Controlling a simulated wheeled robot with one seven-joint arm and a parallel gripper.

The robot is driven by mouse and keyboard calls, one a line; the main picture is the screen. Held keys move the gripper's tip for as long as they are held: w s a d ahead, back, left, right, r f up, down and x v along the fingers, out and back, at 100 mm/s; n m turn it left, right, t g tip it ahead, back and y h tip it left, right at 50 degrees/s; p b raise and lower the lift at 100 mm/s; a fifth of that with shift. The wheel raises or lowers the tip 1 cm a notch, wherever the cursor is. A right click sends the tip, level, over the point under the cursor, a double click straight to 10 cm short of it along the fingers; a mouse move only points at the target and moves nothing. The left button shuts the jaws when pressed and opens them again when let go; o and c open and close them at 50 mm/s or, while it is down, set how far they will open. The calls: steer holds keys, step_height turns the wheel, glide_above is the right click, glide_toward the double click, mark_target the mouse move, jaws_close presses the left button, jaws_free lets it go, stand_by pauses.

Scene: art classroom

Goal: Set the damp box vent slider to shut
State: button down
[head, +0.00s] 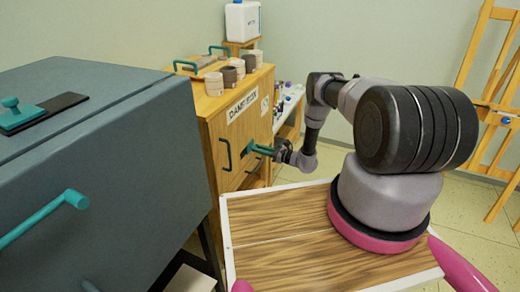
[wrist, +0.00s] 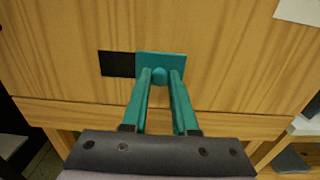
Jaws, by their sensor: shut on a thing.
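The damp box (head: 235,130) is a wooden cabinet with a "DAMP BOX" label, left of centre in the head view. In the wrist view its wooden front (wrist: 220,35) carries a teal vent slider (wrist: 178,58) with a round knob, at the right end of a black strip (wrist: 116,64). The strip shows bare only to the left of the slider. My gripper (wrist: 160,75) is shut on the slider's knob, one teal finger on each side. In the head view my gripper (head: 262,149) is at the box front, and the slider is too small to make out there.
A blue-grey cabinet (head: 110,150) at the left has its own teal knob on a dark strip (head: 45,112) and a teal handle. Cups (head: 214,83) stand on the damp box. A wood-topped surface (head: 280,235) lies below my arm. An easel (head: 490,90) stands at the right.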

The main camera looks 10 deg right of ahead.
steer(key=s+a, duration=0.2)
steer(key=s, duration=0.1)
steer(key=s+a, duration=0.1)
steer(key=s, duration=0.1)
steer(key=shift+s+a, duration=0.1)
steer(key=shift+a, duration=0.25)
steer(key=c, duration=0.7)
jaws_free()
steer(key=shift+a, duration=0.1)
glide_toward(243, 154)
steer(key=v, duration=0.6)
steer(key=shift+r, duration=0.1)
